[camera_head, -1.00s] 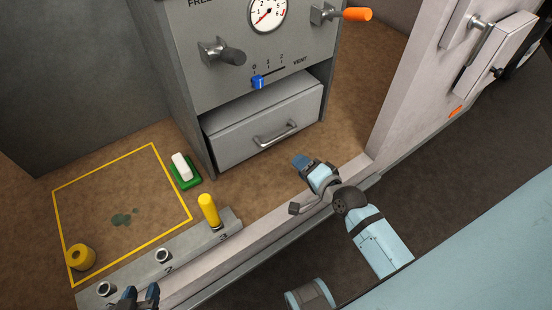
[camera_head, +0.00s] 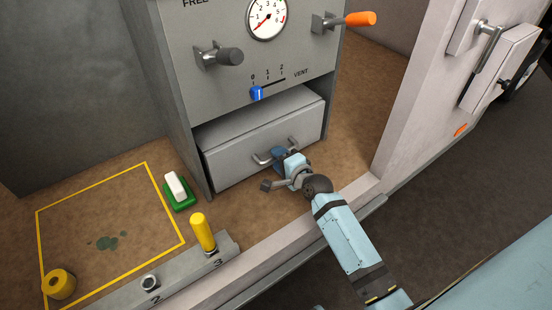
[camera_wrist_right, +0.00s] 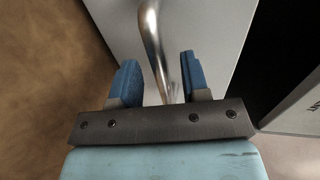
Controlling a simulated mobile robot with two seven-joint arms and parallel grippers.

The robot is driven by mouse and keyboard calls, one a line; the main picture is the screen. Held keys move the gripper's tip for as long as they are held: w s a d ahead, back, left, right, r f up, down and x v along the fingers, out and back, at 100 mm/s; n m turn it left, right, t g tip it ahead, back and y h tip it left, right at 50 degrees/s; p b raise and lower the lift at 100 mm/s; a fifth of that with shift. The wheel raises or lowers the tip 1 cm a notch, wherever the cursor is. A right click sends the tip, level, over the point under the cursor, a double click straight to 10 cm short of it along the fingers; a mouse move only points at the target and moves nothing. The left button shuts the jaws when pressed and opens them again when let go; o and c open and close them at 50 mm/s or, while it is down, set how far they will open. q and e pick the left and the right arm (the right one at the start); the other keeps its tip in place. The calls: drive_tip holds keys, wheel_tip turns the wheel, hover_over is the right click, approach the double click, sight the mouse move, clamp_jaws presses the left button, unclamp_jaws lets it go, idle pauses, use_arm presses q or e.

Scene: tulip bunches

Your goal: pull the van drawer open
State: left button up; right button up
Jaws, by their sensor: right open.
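The grey van drawer (camera_head: 232,150) sits low in the grey cabinet, its front standing a little forward of the cabinet face above. Its curved metal handle (camera_head: 264,158) is partly hidden behind my right gripper (camera_head: 281,157). In the right wrist view the handle (camera_wrist_right: 152,40) runs down between the two blue fingers of my right gripper (camera_wrist_right: 160,78). The fingers are apart, with gaps on both sides of the handle. My left gripper is not in view.
A yellow peg (camera_head: 203,232) and a green-and-white block (camera_head: 178,192) stand left of my arm. A pale sill (camera_head: 262,238) crosses the front.

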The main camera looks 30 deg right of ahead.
drive_tip(key=shift+x, duration=0.95)
clamp_jaws()
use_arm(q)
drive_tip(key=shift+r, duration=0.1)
